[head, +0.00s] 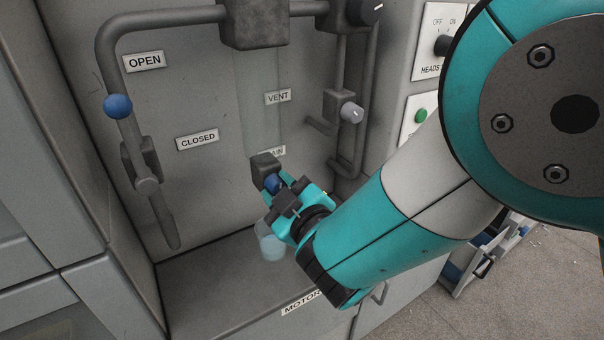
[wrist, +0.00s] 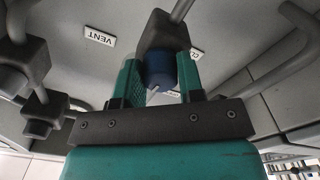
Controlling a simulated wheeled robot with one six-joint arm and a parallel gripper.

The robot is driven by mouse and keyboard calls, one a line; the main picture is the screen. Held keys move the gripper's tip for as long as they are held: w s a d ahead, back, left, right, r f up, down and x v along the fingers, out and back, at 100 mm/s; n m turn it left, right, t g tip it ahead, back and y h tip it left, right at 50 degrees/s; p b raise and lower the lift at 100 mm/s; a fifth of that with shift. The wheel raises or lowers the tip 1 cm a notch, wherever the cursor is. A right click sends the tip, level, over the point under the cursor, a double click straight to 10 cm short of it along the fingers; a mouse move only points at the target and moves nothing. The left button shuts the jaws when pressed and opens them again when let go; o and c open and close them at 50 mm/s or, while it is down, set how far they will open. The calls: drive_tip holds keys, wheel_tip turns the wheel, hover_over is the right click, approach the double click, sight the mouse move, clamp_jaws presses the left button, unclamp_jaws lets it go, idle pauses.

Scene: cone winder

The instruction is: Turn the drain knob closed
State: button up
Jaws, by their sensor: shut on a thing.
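The drain knob (head: 273,182) is blue and sits on a dark valve block (head: 264,165) under the partly hidden drain label (head: 277,151). My gripper (head: 283,191) is at the knob, with its fingers on either side of it. In the wrist view the blue knob (wrist: 160,66) lies between my two teal fingers (wrist: 160,80), and a pale pointer mark shows on it. My gripper is shut on the knob. Most of the knob is hidden by the fingers in the head view.
A clear cup (head: 271,243) is below the valve, close under my gripper. To the left is a lever with a blue ball (head: 117,106), between OPEN and CLOSED labels. The vent knob (head: 351,111) is above right. Pipes run along the panel.

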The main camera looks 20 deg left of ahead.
drive_tip(key=shift+s+a, duration=0.1)
drive_tip(key=o, duration=0.9)
drive_tip(key=b+v, duration=1.7)
drive_tip(key=b, duration=0.1)
drive_tip(key=shift+s+b, duration=0.2)
drive_tip(key=shift+b, duration=0.15)
